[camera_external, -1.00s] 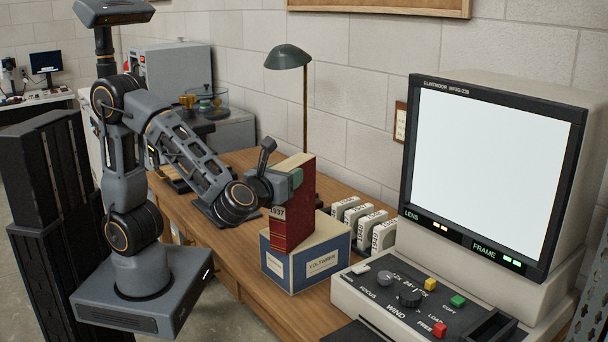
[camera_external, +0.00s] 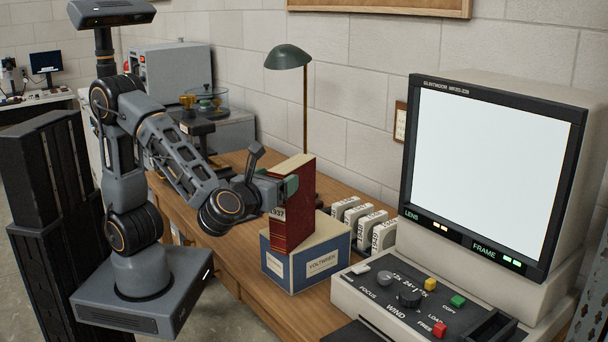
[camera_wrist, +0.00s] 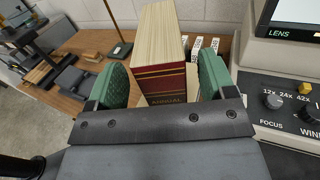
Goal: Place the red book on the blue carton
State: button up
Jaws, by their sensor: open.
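The red book (camera_external: 294,212) stands upright on top of the blue carton (camera_external: 292,272), which has a cream lid and white labels. My gripper (camera_external: 284,190) is at the upper part of the book, on its left side in the external view. In the wrist view the book (camera_wrist: 163,80) stands between the two green finger pads of my gripper (camera_wrist: 165,85). A gap shows between the left pad and the book; the right pad is close to the book, and I cannot tell whether it touches. The carton is mostly hidden in the wrist view.
Several white labelled boxes (camera_external: 372,229) stand in a row behind the carton. A film reader (camera_external: 440,292) with a big screen is close on the right. A green desk lamp (camera_external: 288,58) rises behind the book. The wooden desk (camera_external: 240,254) is bare left of the carton.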

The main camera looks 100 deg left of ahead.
jog(key=v, duration=0.8)
dwell(0.4)
jog(key=s+f+n+g+h+p, duration=0.1)
jog(key=s+f+n+g+h, duration=0.45)
jog(key=f+n+h, duration=0.55)
jog(key=s+a+r+n+t+h+p, duration=0.1)
jog(key=r+n+h, duration=0.4)
jog(key=n, duration=0.6)
jog(key=shift+s+a+r+t+h+p, duration=0.35)
jog(key=shift+a+t+p, duration=0.3)
jog(key=shift+a+p, duration=0.55)
